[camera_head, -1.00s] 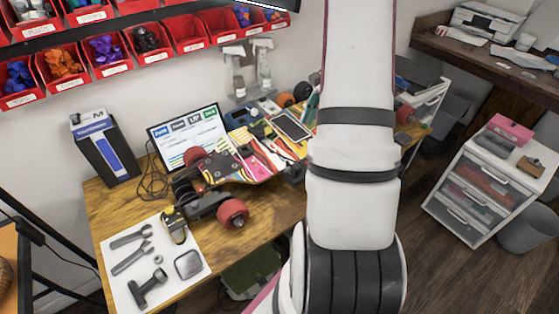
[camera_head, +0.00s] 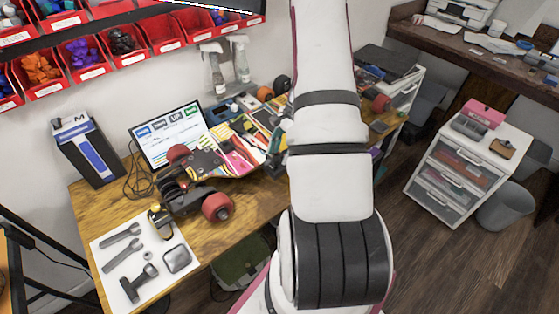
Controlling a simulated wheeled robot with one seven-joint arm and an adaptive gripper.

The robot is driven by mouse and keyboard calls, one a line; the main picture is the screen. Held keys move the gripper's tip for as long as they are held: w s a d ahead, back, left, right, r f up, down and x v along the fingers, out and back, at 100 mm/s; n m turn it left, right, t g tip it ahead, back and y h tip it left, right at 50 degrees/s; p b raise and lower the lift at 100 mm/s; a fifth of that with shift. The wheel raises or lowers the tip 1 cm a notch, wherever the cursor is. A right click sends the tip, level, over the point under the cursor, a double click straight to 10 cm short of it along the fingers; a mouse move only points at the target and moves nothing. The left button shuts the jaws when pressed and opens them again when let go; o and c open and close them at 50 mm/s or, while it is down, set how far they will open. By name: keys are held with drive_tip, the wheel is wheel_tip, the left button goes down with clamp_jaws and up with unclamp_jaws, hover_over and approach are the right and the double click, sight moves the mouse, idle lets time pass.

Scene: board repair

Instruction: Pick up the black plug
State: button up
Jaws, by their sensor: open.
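Small black parts (camera_head: 122,42) lie in one of the red bins on the wall at the upper left. They are too small to tell whether the black plug is among them. No other black plug can be made out clearly. My white arm rises through the middle of the view and leaves it at the top. It hides part of the bench's right side. My gripper is not in view.
The wooden bench (camera_head: 245,207) holds a skateboard (camera_head: 225,160), a screen (camera_head: 168,135), a dark box (camera_head: 88,150) and a white mat with tools (camera_head: 103,262). A drawer cabinet (camera_head: 470,172) stands right. Floor shows between bench and cabinet.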

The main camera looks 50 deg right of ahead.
drive_tip(key=shift+w+a+f, duration=0.1)
drive_tip(key=shift+a+f, duration=0.1)
drive_tip(key=shift+f, duration=0.45)
clamp_jaws()
drive_tip(key=shift+r, duration=0.1)
wheel_tip(320, 180, up, 10)
drive_tip(key=b, duration=0.1)
drive_tip(key=shift+b, duration=0.3)
